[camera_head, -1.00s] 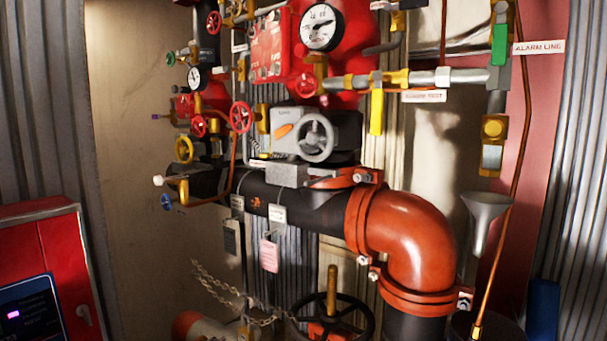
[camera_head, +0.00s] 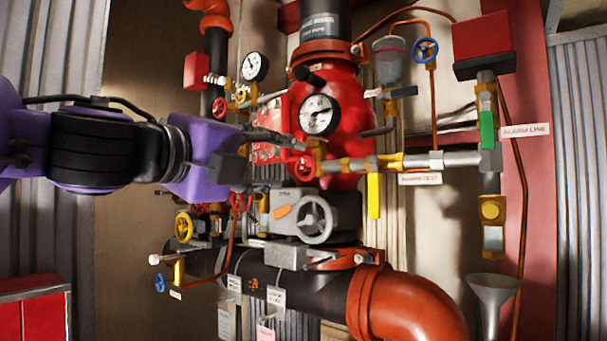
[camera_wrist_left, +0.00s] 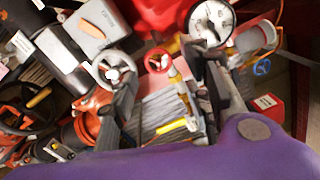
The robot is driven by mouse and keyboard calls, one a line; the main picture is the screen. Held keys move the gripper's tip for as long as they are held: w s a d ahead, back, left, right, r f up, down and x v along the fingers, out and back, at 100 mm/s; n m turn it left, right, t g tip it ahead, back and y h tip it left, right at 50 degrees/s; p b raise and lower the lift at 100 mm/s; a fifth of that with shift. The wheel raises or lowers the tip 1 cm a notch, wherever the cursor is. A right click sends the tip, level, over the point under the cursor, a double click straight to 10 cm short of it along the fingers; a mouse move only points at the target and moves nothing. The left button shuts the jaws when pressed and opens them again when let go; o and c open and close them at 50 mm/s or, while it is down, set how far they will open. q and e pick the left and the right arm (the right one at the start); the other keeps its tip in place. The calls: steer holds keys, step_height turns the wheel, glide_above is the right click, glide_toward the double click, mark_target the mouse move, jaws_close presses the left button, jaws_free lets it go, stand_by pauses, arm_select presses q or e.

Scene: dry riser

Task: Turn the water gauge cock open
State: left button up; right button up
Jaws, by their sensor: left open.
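A large round white gauge (camera_head: 318,115) is on the red valve body. A small red handwheel (camera_head: 303,167) sits just below and left of it, on brass piping. A smaller gauge (camera_head: 254,67) is up to the left, with another red handwheel (camera_head: 219,107) below it. I cannot tell which handle is the water gauge cock. My left gripper (camera_head: 292,140) is open, its fingers in front of the red body, left of the large gauge. In the left wrist view, a red handwheel (camera_wrist_left: 158,61) shows between the spread fingers; contact cannot be told. My right gripper is not in view.
A grey handwheel (camera_head: 314,219) is below, above the black and orange pipe (camera_head: 405,305). A yellow lever (camera_head: 374,196) hangs right of it. Pipes crowd the gripper.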

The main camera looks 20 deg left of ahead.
mark_target(302, 172)
arm_select(q)
steer(key=w, duration=0.1)
steer(key=w+f+b, duration=0.1)
steer(key=w+d+f, duration=0.1)
steer(key=w, duration=0.1)
steer(key=shift+b, duration=0.3)
steer(key=x, duration=0.1)
steer(key=b+x, duration=0.1)
steer(key=x, duration=0.1)
steer(key=shift+w+d+r, duration=0.15)
steer(key=shift+d+r, duration=0.05)
steer(key=shift+d, duration=0.15)
steer(key=shift+w+d+r, duration=0.1)
steer(key=shift+w+r, duration=0.05)
steer(key=shift+w, duration=0.15)
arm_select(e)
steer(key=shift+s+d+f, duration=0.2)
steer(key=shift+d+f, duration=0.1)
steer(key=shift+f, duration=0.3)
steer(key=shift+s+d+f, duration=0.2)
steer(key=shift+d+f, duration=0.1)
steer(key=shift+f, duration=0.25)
arm_select(q)
steer(key=shift+s+r, duration=0.1)
steer(key=shift+c, duration=0.5)
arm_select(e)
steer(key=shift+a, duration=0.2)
